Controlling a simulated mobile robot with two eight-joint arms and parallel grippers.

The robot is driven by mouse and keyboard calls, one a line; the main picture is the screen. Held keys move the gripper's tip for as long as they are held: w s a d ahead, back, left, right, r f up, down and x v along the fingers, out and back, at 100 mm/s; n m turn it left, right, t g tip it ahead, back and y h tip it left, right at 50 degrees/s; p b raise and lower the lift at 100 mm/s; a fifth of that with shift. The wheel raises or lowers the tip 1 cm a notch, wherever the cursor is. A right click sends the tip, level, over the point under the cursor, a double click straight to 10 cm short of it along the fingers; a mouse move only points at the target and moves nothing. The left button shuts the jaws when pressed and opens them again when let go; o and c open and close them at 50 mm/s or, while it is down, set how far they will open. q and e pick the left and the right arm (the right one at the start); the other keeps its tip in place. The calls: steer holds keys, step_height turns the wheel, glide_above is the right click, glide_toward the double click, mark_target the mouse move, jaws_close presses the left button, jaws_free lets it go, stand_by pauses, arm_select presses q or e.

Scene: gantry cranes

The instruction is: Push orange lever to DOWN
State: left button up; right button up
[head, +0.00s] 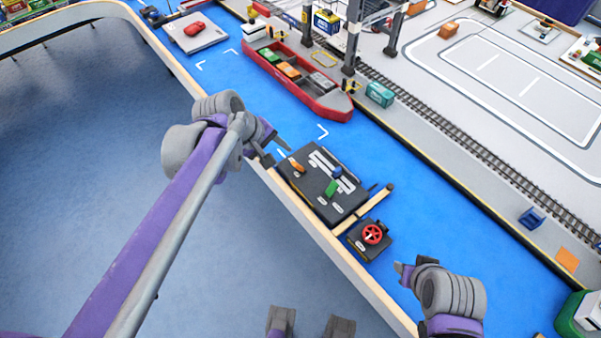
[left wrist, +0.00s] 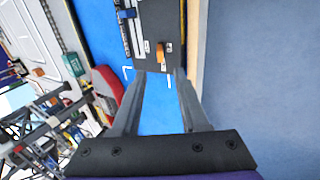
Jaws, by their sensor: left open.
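The orange lever (head: 297,166) sits at the near left of a dark control box (head: 345,208). My left gripper (head: 277,152) is open and empty, just left of the box and apart from the lever. Its two spread fingers also show in the left wrist view (left wrist: 158,74), with blue surface between them. White labels lie near the lever, too small to read. My right gripper (head: 402,271) is at the lower right; its fingers are unclear.
A green lever (head: 332,188) shares the box. A red wheel (head: 373,234) on a dark base stands to its lower right. A red ship (head: 322,98) with containers lies behind. A pale raised edge (head: 300,213) runs along the near side.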

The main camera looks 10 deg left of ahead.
mark_target(293, 163)
arm_select(q)
steer(key=b+x, duration=0.1)
steer(key=x, duration=1)
steer(key=shift+w+a, duration=0.1)
jaws_close()
